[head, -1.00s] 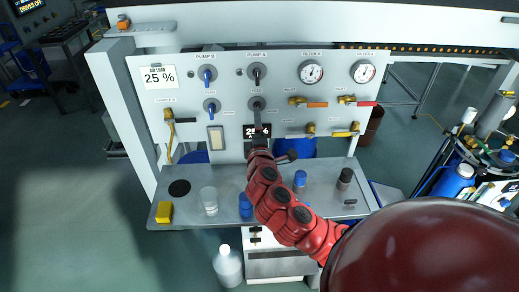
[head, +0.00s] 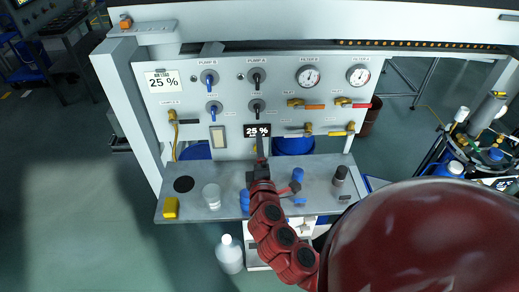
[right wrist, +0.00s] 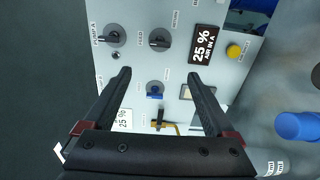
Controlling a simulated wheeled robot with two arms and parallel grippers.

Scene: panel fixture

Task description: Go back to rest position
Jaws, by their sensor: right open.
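My right gripper (head: 261,153) is in front of the panel (head: 226,90), just below the display (head: 257,130), which reads 25 %. In the right wrist view the two fingers of this gripper (right wrist: 160,74) are wide apart with nothing between them. The Pump A knob (head: 257,76) and the black feed knob below it (head: 256,106) are clear of the fingers. My left gripper is not in view.
The grey shelf (head: 228,208) below the panel holds a yellow block (head: 171,208), a clear beaker (head: 212,196), blue-capped items and a dark bottle (head: 339,178). A white bottle (head: 229,254) stands on the floor. The floor at left is open.

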